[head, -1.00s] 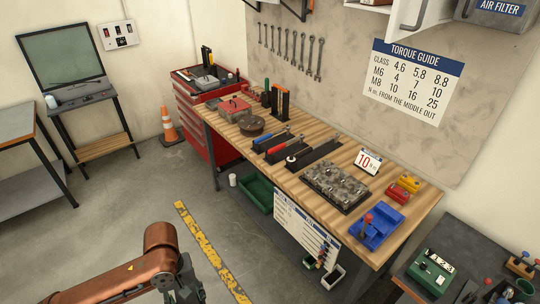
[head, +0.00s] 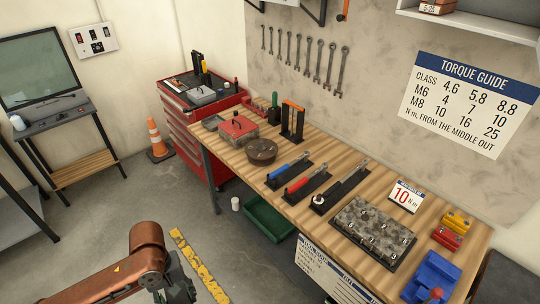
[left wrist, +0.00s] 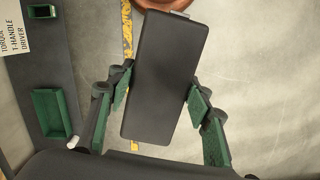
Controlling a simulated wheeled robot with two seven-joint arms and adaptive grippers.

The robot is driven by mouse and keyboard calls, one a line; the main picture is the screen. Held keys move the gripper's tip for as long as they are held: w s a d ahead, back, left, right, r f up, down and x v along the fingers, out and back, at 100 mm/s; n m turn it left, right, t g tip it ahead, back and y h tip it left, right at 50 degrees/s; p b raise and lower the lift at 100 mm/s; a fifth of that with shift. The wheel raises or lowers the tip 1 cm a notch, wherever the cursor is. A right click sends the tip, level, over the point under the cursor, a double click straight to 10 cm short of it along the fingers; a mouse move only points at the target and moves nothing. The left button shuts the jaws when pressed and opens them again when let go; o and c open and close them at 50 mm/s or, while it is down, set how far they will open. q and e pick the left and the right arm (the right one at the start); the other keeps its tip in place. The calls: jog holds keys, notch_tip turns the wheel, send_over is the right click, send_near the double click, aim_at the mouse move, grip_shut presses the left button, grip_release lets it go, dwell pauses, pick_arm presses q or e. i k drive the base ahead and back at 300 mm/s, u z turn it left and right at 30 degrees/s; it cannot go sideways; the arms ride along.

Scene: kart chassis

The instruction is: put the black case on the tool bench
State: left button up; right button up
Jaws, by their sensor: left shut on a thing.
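The black case (left wrist: 165,60) is a flat dark slab in the left wrist view. It sits between the green finger pads of my left gripper (left wrist: 161,96), which is shut on it, above the grey floor. In the head view my left arm's dark end (head: 173,284) shows at the bottom, and the picture edge cuts off its fingers and the case. The tool bench (head: 335,152) has a striped wooden top and stands along the wall. My right gripper is not in view.
A green bin (head: 269,219) lies below. Bare wood shows along the back edge and between items.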

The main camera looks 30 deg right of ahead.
aim_at(289, 153)
jog(key=i, duration=2.6)
jog(key=z, duration=3.55)
jog(key=i, duration=0.5)
jog(key=u, duration=0.1)
